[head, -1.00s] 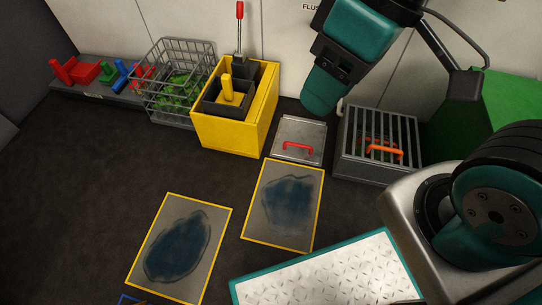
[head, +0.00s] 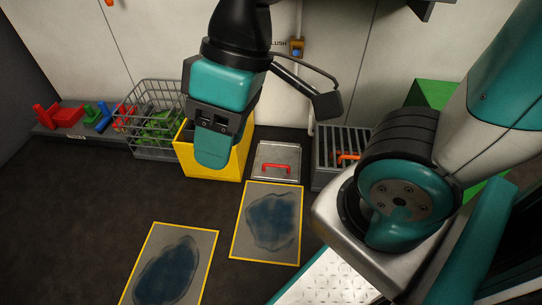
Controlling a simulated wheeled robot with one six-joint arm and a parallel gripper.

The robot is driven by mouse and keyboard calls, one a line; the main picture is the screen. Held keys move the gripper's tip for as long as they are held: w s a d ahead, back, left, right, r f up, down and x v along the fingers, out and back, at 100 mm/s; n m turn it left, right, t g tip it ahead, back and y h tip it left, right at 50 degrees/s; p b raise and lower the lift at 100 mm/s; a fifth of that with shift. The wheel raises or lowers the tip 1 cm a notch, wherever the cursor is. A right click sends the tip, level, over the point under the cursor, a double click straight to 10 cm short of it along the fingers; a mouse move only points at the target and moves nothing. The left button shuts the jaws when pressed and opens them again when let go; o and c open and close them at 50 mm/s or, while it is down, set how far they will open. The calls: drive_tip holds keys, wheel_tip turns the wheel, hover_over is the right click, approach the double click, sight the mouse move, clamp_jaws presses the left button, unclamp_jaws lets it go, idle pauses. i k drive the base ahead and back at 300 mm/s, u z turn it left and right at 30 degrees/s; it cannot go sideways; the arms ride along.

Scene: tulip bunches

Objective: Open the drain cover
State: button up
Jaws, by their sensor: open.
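A flat grey metal cover (head: 263,172) with a red handle (head: 276,168) lies on the floor near the wall. I take it for the drain cover; it lies flat and closed. My gripper (head: 212,152) hangs to the left of the cover and appears above it, in front of the yellow box in the picture. It is open, with teal fingers pointing down, and nothing shows in it. The fingers overlap in this view, so the gap between them is hidden. The gripper is apart from the red handle.
A yellow box (head: 214,170) stands left of the cover, with a wire basket (head: 146,92) beyond it. A grey barred box (head: 325,177) with an orange handle stands to the right. Two yellow-edged mats (head: 237,252) with dark stains lie in front. The floor at left is clear.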

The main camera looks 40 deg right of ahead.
sight(276, 161)
drive_tip(key=z, duration=0.5)
drive_tip(key=i, duration=0.85)
drive_tip(key=z, duration=0.55)
